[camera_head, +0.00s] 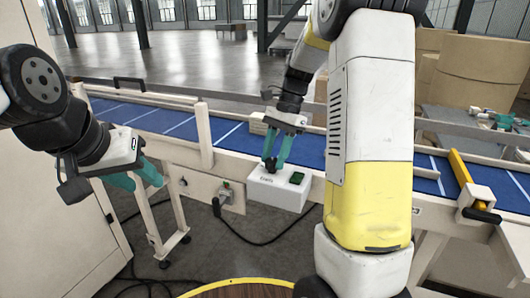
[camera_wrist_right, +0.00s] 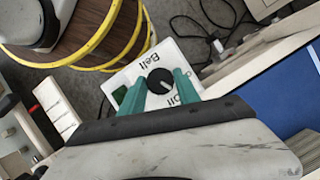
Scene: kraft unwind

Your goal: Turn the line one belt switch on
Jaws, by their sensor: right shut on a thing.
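The line one belt switch is a white box (camera_head: 282,196) on the side of the conveyor, with a black rotary knob (camera_wrist_right: 160,81) and a dark green square (camera_head: 297,178) on its face. The right wrist view shows printed lettering around the knob, partly hidden by my fingers. My right gripper (camera_head: 274,163) is shut on the knob, with one teal finger on either side of it. The knob's pointer angle is hard to tell. My left gripper (camera_head: 139,178) is open and empty, away at the left of the conveyor.
The blue belt conveyor (camera_head: 236,136) runs across behind the box. A grey plug with a cable (camera_head: 222,198) hangs left of it. A yellow lever (camera_head: 463,172) stands at the right. A round wooden surface with a yellow rim (camera_head: 240,284) is in front.

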